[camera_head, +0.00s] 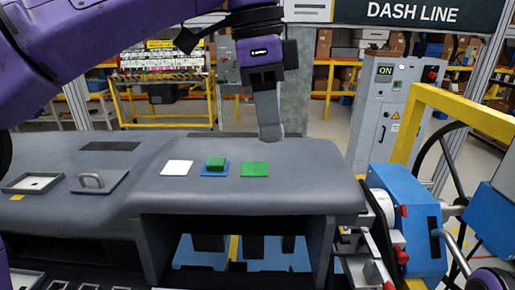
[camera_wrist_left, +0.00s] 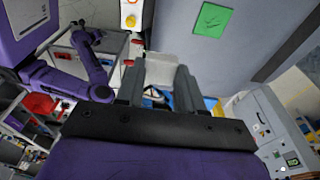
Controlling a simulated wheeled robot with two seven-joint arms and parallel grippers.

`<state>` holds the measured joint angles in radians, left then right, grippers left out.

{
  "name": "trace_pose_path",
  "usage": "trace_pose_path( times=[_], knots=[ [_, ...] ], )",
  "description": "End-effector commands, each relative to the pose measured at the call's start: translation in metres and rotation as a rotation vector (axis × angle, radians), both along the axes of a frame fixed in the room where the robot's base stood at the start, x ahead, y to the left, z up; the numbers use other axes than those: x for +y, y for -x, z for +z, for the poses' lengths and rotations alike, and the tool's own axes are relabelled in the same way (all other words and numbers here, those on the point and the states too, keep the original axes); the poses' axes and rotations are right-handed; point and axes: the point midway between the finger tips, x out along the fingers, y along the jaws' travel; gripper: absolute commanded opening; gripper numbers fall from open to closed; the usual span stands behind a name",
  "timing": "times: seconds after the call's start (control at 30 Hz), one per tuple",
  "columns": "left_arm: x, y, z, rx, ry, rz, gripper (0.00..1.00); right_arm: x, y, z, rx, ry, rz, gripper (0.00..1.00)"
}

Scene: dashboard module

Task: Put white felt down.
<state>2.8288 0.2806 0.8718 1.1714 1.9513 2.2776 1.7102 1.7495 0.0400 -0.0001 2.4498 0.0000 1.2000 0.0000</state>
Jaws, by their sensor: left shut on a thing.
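My left gripper (camera_head: 269,138) points down over the right part of the grey dashboard module (camera_head: 310,180), just behind the green square. In the left wrist view its two fingers (camera_wrist_left: 160,66) have a pale, flat piece between them, which looks like the white felt (camera_wrist_left: 168,74). In the head view the held piece is hidden or too small to tell. A white square (camera_head: 177,168) lies flat on the module. My right gripper cannot be made out.
A grey tray (camera_head: 33,184) and a plate with a handle (camera_head: 98,182) lie on the module's left part. A blue machine with red knobs (camera_head: 408,215) and a yellow frame (camera_head: 462,112) stand at the right. The module top right of the green square is clear.

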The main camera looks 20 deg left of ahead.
Motion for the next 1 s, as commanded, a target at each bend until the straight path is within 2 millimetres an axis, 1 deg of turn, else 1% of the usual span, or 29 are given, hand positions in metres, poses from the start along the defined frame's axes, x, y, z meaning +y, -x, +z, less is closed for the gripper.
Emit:
trace_pose_path(
  times=[0.03, 0.1, 0.2, 0.3, 0.43, 0.5, 0.6, 0.67, 0.9, 1.0],
  knots=[
    [0.009, -0.015, -0.002, 0.007, 0.002, 0.003, 0.09, 0.000, 0.000, 0.012, 0.001, -0.001, 0.000, 0.49],
    [0.020, -0.035, -0.011, 0.009, 0.002, 0.002, 0.09, 0.000, 0.000, 0.021, 0.001, -0.001, 0.000, 0.49],
    [0.031, -0.052, -0.040, 0.011, 0.001, -0.001, 0.09, 0.000, 0.000, 0.020, 0.000, 0.000, 0.000, 0.49],
    [0.038, -0.065, -0.057, 0.010, 0.001, -0.001, 0.09, 0.000, 0.000, 0.024, 0.000, 0.000, 0.000, 0.49],
    [0.043, -0.073, -0.069, 0.008, 0.001, -0.003, 0.09, 0.000, 0.000, 0.028, -0.001, 0.001, 0.000, 0.49],
    [0.047, -0.080, -0.079, 0.010, 0.002, -0.002, 0.09, 0.000, 0.000, 0.032, 0.000, 0.000, 0.000, 0.49],
    [0.047, -0.078, -0.099, 0.009, 0.000, -0.004, 0.09, 0.000, 0.000, 0.029, 0.000, 0.000, 0.000, 0.49],
    [0.046, -0.078, -0.106, 0.007, 0.001, -0.004, 0.09, 0.000, 0.000, 0.029, 0.000, 0.000, 0.000, 0.49],
    [0.045, -0.078, -0.108, 0.006, 0.001, -0.004, 0.09, 0.000, 0.000, 0.029, 0.000, 0.000, 0.000, 0.49],
    [0.045, -0.078, -0.112, 0.006, 0.001, -0.004, 0.09, 0.000, 0.000, 0.025, 0.000, 0.000, 0.000, 0.49]
  ],
)
